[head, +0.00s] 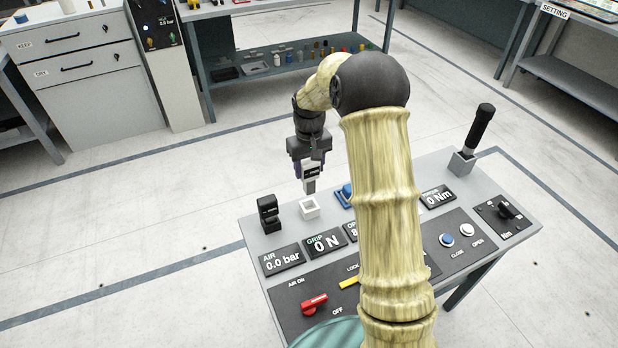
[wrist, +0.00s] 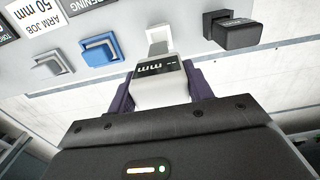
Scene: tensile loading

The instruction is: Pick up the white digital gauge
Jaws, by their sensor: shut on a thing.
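The white digital gauge (wrist: 160,88) sits between the purple fingers of my gripper (wrist: 160,90) in the wrist view. It has a dark display on its front. In the head view my gripper (head: 309,172) points down over the console, and the gauge (head: 310,186) shows small below it. A white square holder (head: 309,208) stands on the console just under the gauge; in the wrist view the holder (wrist: 158,40) is right beyond the gauge's tip. The gauge's tip appears clear of the holder, but the gap is hard to judge.
A black block-shaped item (head: 268,213) stands left of the white holder. A blue holder (head: 345,195) is on the right, partly behind my arm. A black-handled tool (head: 475,138) stands upright at the console's far right. Console displays and switches lie in front.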

